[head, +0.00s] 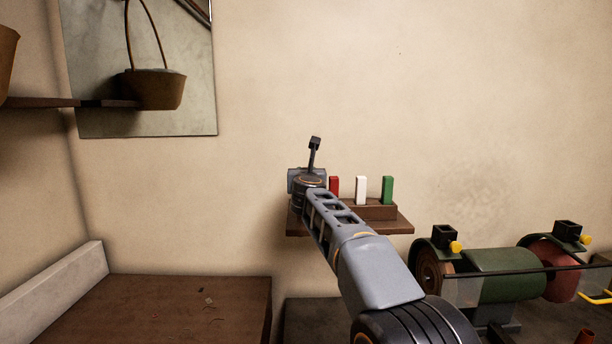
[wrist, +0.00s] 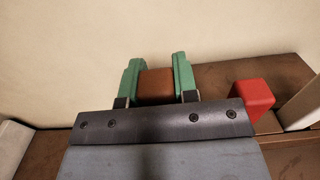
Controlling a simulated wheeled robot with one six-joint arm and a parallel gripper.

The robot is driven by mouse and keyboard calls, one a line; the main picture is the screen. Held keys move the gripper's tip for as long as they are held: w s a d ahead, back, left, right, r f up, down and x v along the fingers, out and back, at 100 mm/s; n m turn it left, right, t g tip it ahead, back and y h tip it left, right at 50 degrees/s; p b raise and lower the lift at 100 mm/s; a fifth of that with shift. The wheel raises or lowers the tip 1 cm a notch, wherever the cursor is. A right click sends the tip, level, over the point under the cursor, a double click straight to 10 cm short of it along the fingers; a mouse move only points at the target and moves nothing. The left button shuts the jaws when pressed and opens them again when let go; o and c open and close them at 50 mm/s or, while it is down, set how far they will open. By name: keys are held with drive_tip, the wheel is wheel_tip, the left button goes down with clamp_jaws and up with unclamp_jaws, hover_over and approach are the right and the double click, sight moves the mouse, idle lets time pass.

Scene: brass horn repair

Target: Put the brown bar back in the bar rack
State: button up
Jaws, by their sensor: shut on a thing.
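The brown bar (wrist: 155,90) is between the green finger pads of my gripper (wrist: 157,79) in the wrist view. The pads close on it from both sides. Its lower end is hidden by my gripper's body. In the head view my gripper (head: 306,180) is at the left end of the bar rack (head: 380,210), and the brown bar does not show there. The rack holds a red bar (head: 334,187), a white bar (head: 361,190) and a green bar (head: 387,190). The brown bar is left of the red bar (wrist: 253,94). I cannot tell whether it touches the rack.
The rack stands on a small brown wall shelf (head: 396,225). A bench grinder (head: 495,275) stands at the lower right. A brown bench top (head: 165,315) lies at the lower left, mostly clear. A basket (head: 150,90) shows in a mirror on the wall.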

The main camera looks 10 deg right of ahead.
drive_tip(key=shift+f+b, duration=1.1)
drive_tip(key=shift+f, duration=0.1)
drive_tip(key=o, duration=1)
drive_tip(key=shift+s, duration=0.1)
drive_tip(key=s+a+b, duration=0.2)
drive_tip(key=s+b, duration=0.1)
drive_tip(key=s, duration=1)
drive_tip(key=shift+s+a, duration=0.2)
drive_tip(key=shift+a, duration=0.2)
